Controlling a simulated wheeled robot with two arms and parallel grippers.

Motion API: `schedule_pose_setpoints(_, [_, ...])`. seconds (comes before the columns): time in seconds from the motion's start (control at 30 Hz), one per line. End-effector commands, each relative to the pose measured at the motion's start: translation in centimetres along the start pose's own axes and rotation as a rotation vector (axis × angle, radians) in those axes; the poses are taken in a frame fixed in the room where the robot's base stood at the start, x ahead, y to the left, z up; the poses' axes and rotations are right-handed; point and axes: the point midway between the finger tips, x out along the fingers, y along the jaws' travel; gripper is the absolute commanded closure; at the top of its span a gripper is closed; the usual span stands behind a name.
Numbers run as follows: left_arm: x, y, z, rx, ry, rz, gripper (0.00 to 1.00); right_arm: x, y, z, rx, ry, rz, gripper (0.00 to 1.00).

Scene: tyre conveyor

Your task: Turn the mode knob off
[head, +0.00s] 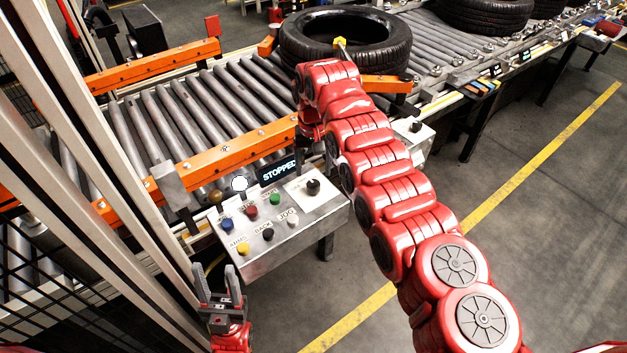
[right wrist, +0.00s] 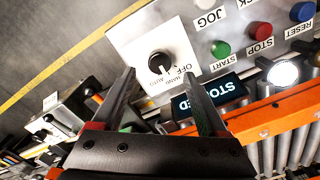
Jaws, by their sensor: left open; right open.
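The black mode knob (head: 313,186) sits on a white plate at the right end of the grey control panel (head: 290,226). In the right wrist view the knob (right wrist: 158,63) has a white mark pointing down-right, seemingly towards HAND among the OFF, HAND and AUTO labels. My right gripper (right wrist: 158,77) is open and empty, its fingertips either side of the knob in that view; I cannot tell how far off it is. In the head view my right arm hides most of it. My left gripper (head: 220,285) is open and empty, below the panel's left end.
Coloured push buttons, including a red one (head: 251,211), and a display reading STOPPED (head: 279,171) are close to the knob. An orange rail (head: 225,157) runs behind the panel. A tyre (head: 345,40) lies on the roller conveyor. Floor at right is clear.

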Motion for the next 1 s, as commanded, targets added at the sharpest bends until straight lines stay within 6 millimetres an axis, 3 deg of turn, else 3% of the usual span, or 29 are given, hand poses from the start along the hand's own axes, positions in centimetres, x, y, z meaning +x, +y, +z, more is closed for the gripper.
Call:
schedule_pose_setpoints(0.1, [1.1, -0.1, -0.2, 0.0, 0.0, 0.0, 0.5, 2.2, 0.0, 0.2, 0.0, -0.006, 0.002, 0.23])
schedule_pose_setpoints(0.3, [1.4, -0.1, -0.2, 0.0, 0.0, 0.0, 0.5, 4.9, 0.0, 0.2, -0.001, -0.007, 0.004, 0.23])
schedule_pose_setpoints(0.67, [1.4, -0.1, -0.2, 0.0, 0.0, 0.0, 0.5, 5.5, 0.0, 0.0, -0.001, -0.001, 0.002, 0.23])
schedule_pose_setpoints(1.0, [1.4, -0.1, -0.2, 0.0, 0.0, 0.0, 0.5, 5.4, 0.1, 0.0, -0.001, -0.001, 0.003, 0.83])
